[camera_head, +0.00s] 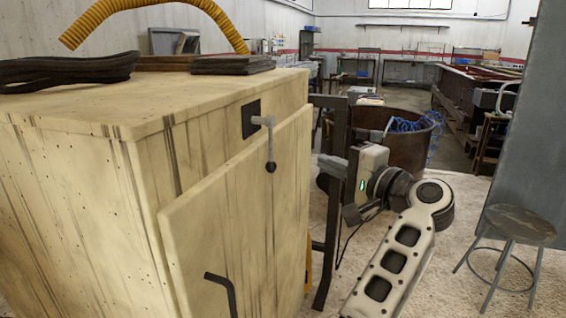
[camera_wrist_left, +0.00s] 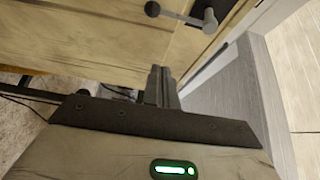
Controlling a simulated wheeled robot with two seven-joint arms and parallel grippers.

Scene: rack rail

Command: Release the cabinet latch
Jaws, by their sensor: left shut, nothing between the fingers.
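The wooden cabinet (camera_head: 75,190) fills the left of the head view, with a door panel (camera_head: 235,215) on its front. The latch (camera_head: 269,140) sits above the door's top edge, with a dark plate, a grey pivot and a lever hanging down to a black ball knob. The lever overlaps the door. My left gripper (camera_head: 328,165) is shut and empty, to the right of the cabinet and apart from the latch. My right gripper is not in view.
A black bent handle (camera_head: 222,290) is low on the door. A dark upright frame (camera_head: 326,225) stands by the cabinet's right edge, close to my left gripper. A rusty round tub (camera_head: 405,145) is behind my arm. A stool (camera_head: 518,225) stands at the right, with open floor before it.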

